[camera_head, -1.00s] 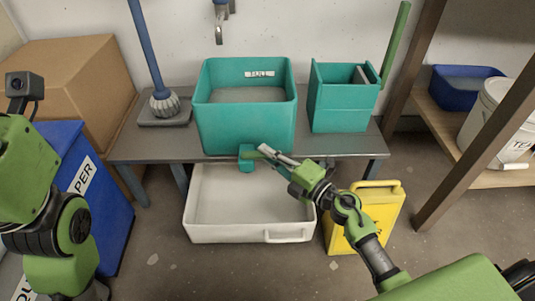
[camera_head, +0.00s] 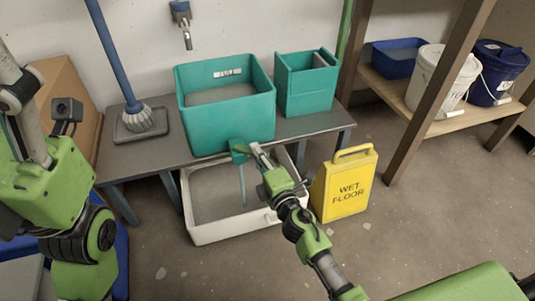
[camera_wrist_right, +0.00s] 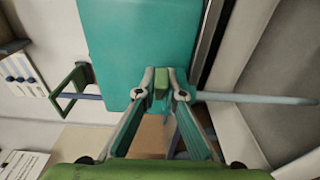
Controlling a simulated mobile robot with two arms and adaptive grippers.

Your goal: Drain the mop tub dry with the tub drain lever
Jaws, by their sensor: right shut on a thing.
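The teal mop tub (camera_head: 228,128), with a label reading FULL on its inner back wall, stands on a grey bench and holds greyish water (camera_head: 220,95). A teal drain outlet (camera_head: 238,147) sticks out at its lower front. A thin bluish stream (camera_head: 242,185) falls from it into a white tray (camera_head: 202,237) on the floor. My right gripper (camera_head: 262,158) is at the outlet, shut on the green drain lever (camera_wrist_right: 161,82), which shows between the fingertips in the wrist view. The stream (camera_wrist_right: 250,98) also shows there. My left arm shows, but its gripper is out of frame.
A second teal container (camera_head: 305,92) stands right of the tub. A mop (camera_head: 135,115) stands on a grey base at left. A yellow wet floor sign (camera_head: 345,185) is close to my right arm. A shelf (camera_head: 440,128) at right holds buckets. The floor at right is clear.

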